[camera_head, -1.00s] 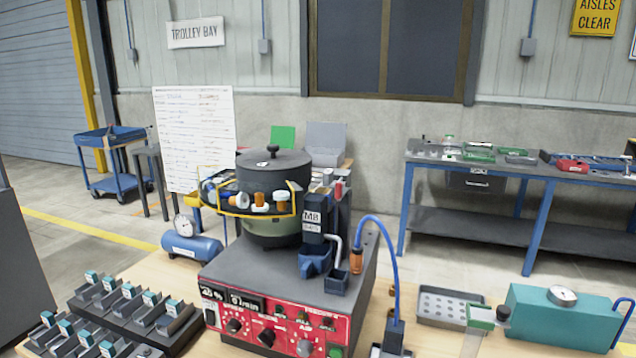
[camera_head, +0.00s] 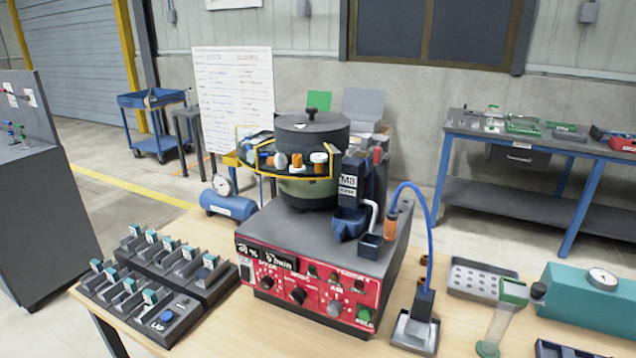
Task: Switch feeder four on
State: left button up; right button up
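The bowl feeder stands on the wooden table in the middle of the view. Its red control panel (camera_head: 305,285) faces me, with a dark display (camera_head: 266,256), several black knobs, a grey knob and a green button (camera_head: 364,315). The dark bowl with its lid (camera_head: 311,132) sits on top of the grey housing. The panel lettering is too small to read surely, so I cannot tell the feeder's number or whether it is on. Neither of my grippers shows in the view.
A blue cable (camera_head: 432,220), a perforated grey tray (camera_head: 480,276) and a teal box with a gauge (camera_head: 585,298) are to the right. A blue air tank (camera_head: 228,205) is behind left.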

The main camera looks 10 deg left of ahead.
aim_at(244, 269)
jog(key=i+j, duration=0.1)
jog(key=j, duration=0.25)
jog(key=i+j, duration=0.15)
jog(key=j, duration=0.2)
jog(key=i+j+u, duration=0.1)
jog(key=j, duration=0.25)
jog(key=i+j, duration=0.15)
jog(key=j, duration=0.2)
